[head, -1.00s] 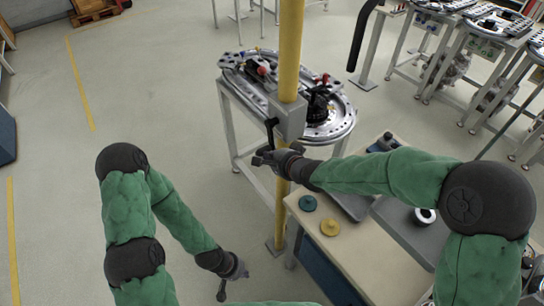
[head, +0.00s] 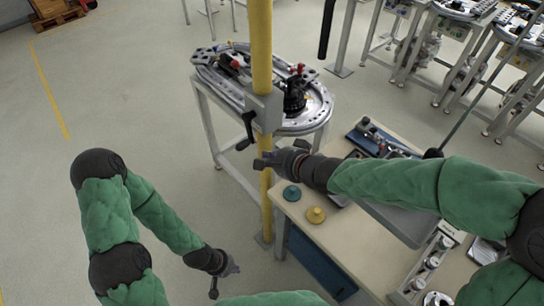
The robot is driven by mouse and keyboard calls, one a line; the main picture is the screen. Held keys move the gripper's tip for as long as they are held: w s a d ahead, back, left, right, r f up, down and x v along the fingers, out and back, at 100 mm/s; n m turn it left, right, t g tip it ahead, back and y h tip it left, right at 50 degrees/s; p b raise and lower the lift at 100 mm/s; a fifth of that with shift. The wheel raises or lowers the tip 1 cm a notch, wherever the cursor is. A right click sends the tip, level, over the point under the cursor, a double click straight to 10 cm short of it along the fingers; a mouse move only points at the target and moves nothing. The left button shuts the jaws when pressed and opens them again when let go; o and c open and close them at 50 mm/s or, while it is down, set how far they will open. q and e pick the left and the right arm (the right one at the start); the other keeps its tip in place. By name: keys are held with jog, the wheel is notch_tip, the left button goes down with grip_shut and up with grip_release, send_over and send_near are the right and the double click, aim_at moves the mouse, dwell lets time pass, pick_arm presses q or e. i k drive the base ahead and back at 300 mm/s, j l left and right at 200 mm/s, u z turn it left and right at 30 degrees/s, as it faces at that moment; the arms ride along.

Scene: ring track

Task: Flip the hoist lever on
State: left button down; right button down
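A grey box (head: 264,108) is fixed on the yellow post (head: 262,50). A black lever (head: 249,127) on the left side of the box hangs downward, its end tilted slightly left. My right gripper (head: 278,158) is just below and to the right of the lever, in front of the post. Its fingers look spread and hold nothing; there is a visible gap to the lever in the picture. My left gripper (head: 226,278) is low, over the floor, with its fingers apart and empty.
A round metal ring track (head: 318,112) stands on a table behind the post.

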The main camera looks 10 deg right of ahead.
aim_at(235, 63)
jog(key=k+j, duration=0.1)
jog(key=k, duration=0.9)
